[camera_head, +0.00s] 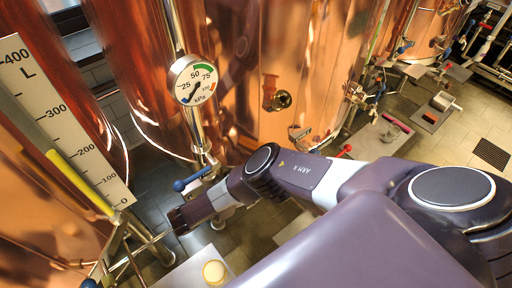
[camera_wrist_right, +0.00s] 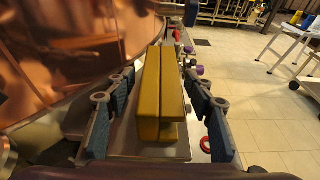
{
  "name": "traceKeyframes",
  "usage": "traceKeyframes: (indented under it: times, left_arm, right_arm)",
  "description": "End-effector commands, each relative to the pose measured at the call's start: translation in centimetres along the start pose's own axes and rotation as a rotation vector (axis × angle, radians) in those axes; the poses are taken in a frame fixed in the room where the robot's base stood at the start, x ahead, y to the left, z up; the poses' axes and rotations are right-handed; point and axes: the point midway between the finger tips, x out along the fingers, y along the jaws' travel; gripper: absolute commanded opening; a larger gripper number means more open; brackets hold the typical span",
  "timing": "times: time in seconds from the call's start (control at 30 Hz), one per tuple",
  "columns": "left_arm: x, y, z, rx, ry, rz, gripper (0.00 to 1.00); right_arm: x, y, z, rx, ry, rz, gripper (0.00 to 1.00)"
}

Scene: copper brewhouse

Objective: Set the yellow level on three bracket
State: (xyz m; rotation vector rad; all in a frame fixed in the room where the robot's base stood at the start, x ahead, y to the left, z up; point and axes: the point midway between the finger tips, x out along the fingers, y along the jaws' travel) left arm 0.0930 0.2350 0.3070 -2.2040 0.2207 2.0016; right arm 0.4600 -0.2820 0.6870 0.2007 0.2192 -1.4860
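A yellow bar-shaped level (camera_wrist_right: 152,95) with a grooved profile lies lengthwise on a grey metal plate (camera_wrist_right: 120,147) in the right wrist view. My right gripper (camera_wrist_right: 158,108) is open around it: its blue-grey finger pads stand to the left and right of the bar, with a gap on each side. In the head view my right arm comes in from the right and spans the middle; I cannot make out its fingers there. I cannot make out the level or any bracket for certain in the head view. My left gripper is in neither view.
Copper vessels (camera_head: 235,100) fill the back, with a pressure gauge (camera_head: 193,80). A white litre scale (camera_head: 62,125) with a yellow strip (camera_head: 80,183) stands at the left. A red ring (camera_wrist_right: 205,145) lies right of the plate. Tiled floor (camera_wrist_right: 225,75) is open at the right.

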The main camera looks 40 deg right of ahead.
Motion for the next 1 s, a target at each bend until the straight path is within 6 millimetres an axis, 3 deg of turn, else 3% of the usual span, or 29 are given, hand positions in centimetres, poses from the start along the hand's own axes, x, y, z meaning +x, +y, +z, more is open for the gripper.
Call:
traceKeyframes:
  times: [0.27, 0.73, 1.0]
  left_arm:
    - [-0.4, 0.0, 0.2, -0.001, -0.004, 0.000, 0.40]
    - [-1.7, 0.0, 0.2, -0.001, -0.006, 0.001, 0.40]
    - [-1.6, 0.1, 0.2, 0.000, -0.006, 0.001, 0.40]
  right_arm:
    - [-0.5, 0.0, 0.3, 0.000, 0.001, 0.002, 0.49]
    - [-9.5, 0.1, 0.3, 0.002, 0.001, 0.004, 0.49]
    - [-11.9, 0.0, 0.2, 0.001, 0.000, 0.001, 0.49]
